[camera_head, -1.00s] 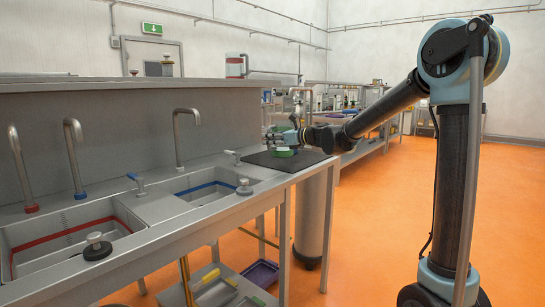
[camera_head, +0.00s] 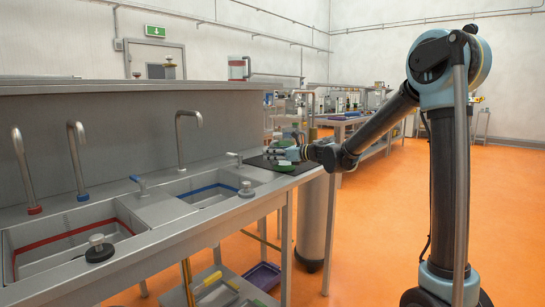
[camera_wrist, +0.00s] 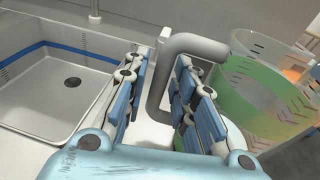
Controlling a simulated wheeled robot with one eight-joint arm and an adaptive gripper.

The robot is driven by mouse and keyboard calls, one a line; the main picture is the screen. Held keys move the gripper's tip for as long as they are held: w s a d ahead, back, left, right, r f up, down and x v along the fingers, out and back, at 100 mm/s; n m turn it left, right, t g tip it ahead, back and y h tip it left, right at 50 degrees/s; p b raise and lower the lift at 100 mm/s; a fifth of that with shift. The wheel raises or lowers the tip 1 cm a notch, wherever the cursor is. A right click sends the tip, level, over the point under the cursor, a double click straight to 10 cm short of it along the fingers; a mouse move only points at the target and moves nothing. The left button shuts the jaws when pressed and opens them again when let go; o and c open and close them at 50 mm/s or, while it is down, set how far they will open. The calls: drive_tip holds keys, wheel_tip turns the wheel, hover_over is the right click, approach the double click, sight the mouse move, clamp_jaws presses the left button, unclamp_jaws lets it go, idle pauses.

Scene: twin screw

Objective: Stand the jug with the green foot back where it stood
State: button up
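The jug (camera_wrist: 262,75) is see-through with a green lower part and green marks. It fills the right of the wrist view, and its thick grey handle (camera_wrist: 154,95) bends down toward the gap between my fingers. My gripper (camera_wrist: 158,85) is open, with visible space between the blue pads and the handle bar. The right finger hides part of the handle and jug. In the head view my gripper (camera_head: 294,153) is at the dark mat (camera_head: 307,163), and a green piece (camera_head: 283,167) shows low beside it. The jug's foot contact with the mat is not clear.
A sink with a blue band (camera_wrist: 75,80) lies left of my gripper in the wrist view. A red-banded sink (camera_head: 70,238), taps and a small lever (camera_head: 235,157) stand along the counter. The counter's right edge is close to the mat.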

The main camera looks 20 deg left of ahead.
idle(0.3)
drive_tip(key=v, duration=1.2)
drive_tip(key=s+d+f+n+h, duration=0.5)
drive_tip(key=s+d, duration=0.5)
drive_tip(key=d, duration=0.4)
drive_tip(key=s+d+f+n+g+h, duration=0.1)
drive_tip(key=s+d+f+n+h, duration=0.4)
drive_tip(key=s+d+f+n, duration=0.4)
drive_tip(key=s+d+f+n+g+h, duration=0.1)
drive_tip(key=s+d+f+n+h, duration=0.4)
drive_tip(key=s+d+f, duration=0.6)
drive_tip(key=d+n, duration=0.2)
drive_tip(key=d, duration=0.6)
drive_tip(key=shift+s+d+h, duration=0.25)
drive_tip(key=shift+d+h, duration=0.05)
drive_tip(key=shift+w+f, duration=0.25)
drive_tip(key=shift+w, duration=0.15)
